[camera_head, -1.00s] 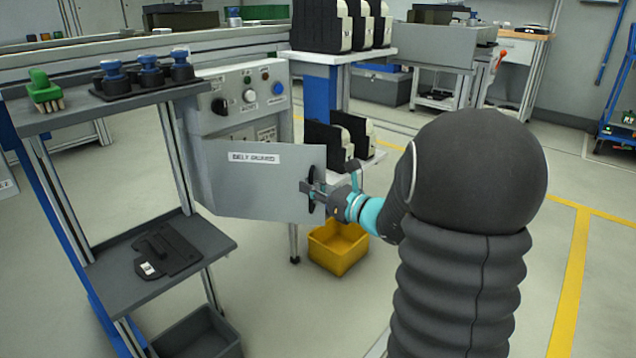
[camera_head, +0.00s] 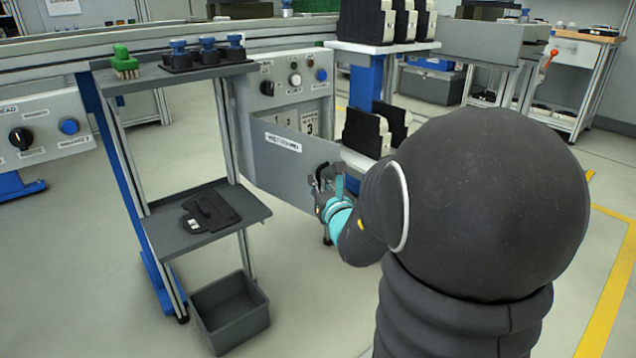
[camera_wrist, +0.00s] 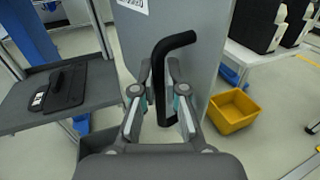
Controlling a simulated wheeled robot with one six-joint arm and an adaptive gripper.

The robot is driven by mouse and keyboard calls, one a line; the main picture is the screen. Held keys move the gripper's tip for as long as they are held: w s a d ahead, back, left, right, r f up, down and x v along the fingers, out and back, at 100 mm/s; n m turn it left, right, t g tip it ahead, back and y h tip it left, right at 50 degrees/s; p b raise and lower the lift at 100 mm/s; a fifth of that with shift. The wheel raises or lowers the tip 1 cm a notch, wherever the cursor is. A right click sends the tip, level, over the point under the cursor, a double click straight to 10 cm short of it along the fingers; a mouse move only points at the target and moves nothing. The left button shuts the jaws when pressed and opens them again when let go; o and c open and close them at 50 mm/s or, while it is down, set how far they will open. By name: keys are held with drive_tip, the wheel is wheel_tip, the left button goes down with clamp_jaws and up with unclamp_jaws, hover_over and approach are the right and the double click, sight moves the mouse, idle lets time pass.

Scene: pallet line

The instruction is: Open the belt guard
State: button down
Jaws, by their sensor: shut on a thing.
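The belt guard (camera_head: 285,165) is a flat grey panel with a white label, on the front of a grey control box (camera_head: 290,85). It stands at an angle away from the box, its right edge nearer to me, and labels on the box show behind it. A dark bent bar handle (camera_wrist: 175,42) is on the guard near its free edge. My gripper (camera_wrist: 160,88) has its two fingers on either side of the handle, shut on it. In the head view my gripper (camera_head: 328,187) is at the guard's right edge, partly hidden by my arm.
A grey shelf rack (camera_head: 160,240) stands left of the guard, with a dark flat part (camera_head: 210,210) on it. A grey bin (camera_head: 232,312) is on the floor. A yellow bin (camera_wrist: 234,108) lies on the floor right of the guard. Floor at the left front is clear.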

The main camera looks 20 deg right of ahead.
drive_tip(key=shift+w+a+r, duration=0.1)
drive_tip(key=shift+a+r, duration=0.1)
drive_tip(key=shift+a, duration=0.05)
drive_tip(key=c, duration=1.2)
unclamp_jaws()
drive_tip(key=shift+d+f, duration=0.1)
